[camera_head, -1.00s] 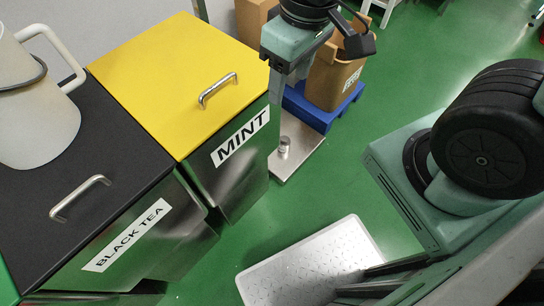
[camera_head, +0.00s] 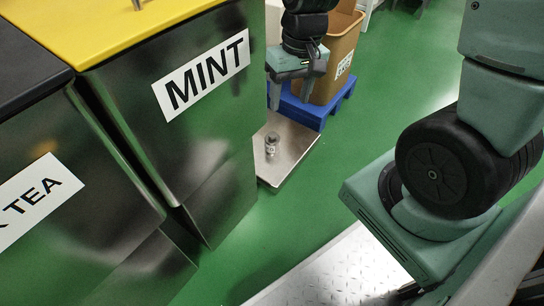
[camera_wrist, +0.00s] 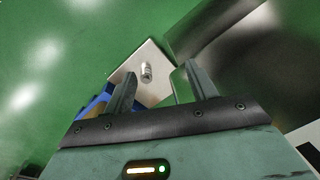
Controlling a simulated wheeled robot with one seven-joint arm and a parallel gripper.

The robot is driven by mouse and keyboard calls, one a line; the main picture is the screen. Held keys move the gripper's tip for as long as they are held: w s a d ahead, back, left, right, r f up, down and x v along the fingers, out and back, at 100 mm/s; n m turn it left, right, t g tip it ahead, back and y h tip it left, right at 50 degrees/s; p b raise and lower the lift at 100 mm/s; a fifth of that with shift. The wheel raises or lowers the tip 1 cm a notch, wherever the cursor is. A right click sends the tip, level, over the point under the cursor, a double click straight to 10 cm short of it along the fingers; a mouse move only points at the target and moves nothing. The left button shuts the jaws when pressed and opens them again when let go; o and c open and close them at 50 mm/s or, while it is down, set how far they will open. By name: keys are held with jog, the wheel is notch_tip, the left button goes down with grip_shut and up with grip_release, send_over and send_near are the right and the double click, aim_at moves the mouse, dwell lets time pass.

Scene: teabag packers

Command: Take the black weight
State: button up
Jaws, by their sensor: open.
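A small weight (camera_head: 271,144) stands upright on a flat metal plate (camera_head: 296,158) low near the floor; it looks silver-grey with a darker top, not clearly black. In the wrist view the weight (camera_wrist: 146,72) is seen between the two fingers, beyond their tips, on the pale plate (camera_wrist: 152,93). My gripper (camera_head: 290,100) hangs above the plate's back part, fingers pointing down, open and empty. In the wrist view my gripper (camera_wrist: 158,76) shows clear space between its fingers. It does not touch the weight.
A steel cabinet labelled MINT (camera_head: 205,75) with a yellow top stands close left of the plate. Green floor (camera_head: 300,215) is free to the right and front.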

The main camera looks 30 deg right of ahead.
jog(key=w+d+f+m+g+y+b, duration=0.1)
jog(key=d+f+m+y+b, duration=0.15)
jog(key=f, duration=0.55)
jog(key=w+d+f+m+g+y+b, duration=0.1)
jog(key=d+f+m+b, duration=0.2)
jog(key=f, duration=0.6)
jog(key=m+t+y, duration=0.2)
jog(key=m+t, duration=1.7)
jog(key=m, duration=0.6)
send_near(272, 134)
jog(key=b+x, duration=0.3)
jog(key=b, duration=0.2)
jog(key=shift+w+h, duration=0.25)
jog(key=shift+w, duration=0.15)
jog(key=shift+w+a+r+b, duration=0.1)
jog(key=shift+w+a+b, duration=0.15)
jog(key=shift+w+b, duration=0.15)
jog(key=b+x, duration=0.4)
jog(key=x, duration=0.1)
jog(key=shift+f, duration=0.25)
jog(key=shift+r, duration=0.15)
